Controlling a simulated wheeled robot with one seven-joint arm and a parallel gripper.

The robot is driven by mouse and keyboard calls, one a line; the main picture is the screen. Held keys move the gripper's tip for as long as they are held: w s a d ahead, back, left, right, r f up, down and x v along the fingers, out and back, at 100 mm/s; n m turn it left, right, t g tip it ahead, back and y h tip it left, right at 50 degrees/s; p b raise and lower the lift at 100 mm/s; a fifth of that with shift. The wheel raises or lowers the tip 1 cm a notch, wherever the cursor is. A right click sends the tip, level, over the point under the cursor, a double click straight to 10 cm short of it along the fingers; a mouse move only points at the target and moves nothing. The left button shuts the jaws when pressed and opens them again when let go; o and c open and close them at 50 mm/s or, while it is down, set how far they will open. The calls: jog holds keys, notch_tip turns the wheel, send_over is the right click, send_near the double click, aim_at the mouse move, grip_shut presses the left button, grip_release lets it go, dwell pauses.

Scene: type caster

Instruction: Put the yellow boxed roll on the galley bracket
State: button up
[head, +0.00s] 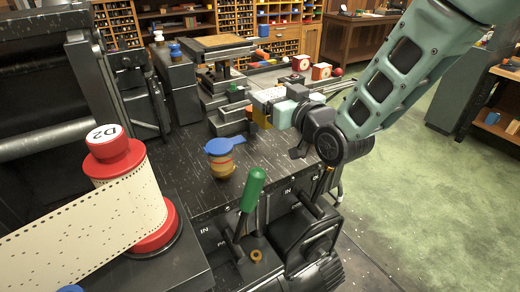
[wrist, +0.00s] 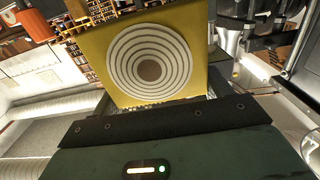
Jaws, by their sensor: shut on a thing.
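The yellow boxed roll (wrist: 112,52) fills the upper middle of the wrist view, with pale concentric rings around a brown centre on its face. In the head view only a small yellow part of it (head: 262,117) shows beside the jaws. My gripper (head: 270,101) is shut on it and holds it over the far part of the dark machine bench. The dark edge of my gripper (wrist: 160,121) crosses below the box in the wrist view. A dark stepped metal block (head: 229,124) stands just left of the box; I cannot tell whether it is the galley bracket.
A red spool (head: 122,160) with a cap marked D2 and punched paper tape stands at left. A blue-lidded jar (head: 221,165) and a green-handled lever (head: 251,190) stand nearer. Small clock-like boxes (head: 321,71) sit behind my gripper. Green floor (head: 420,200) is open at right.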

send_over(271, 158)
notch_tip(271, 158, down, 6)
jog(key=shift+f, duration=0.15)
jog(key=shift+f+p, duration=0.35)
jog(key=shift+f, duration=2.25)
jog(key=shift+f, duration=0.2)
jog(key=o, duration=1.2)
jog(key=shift+r, duration=0.15)
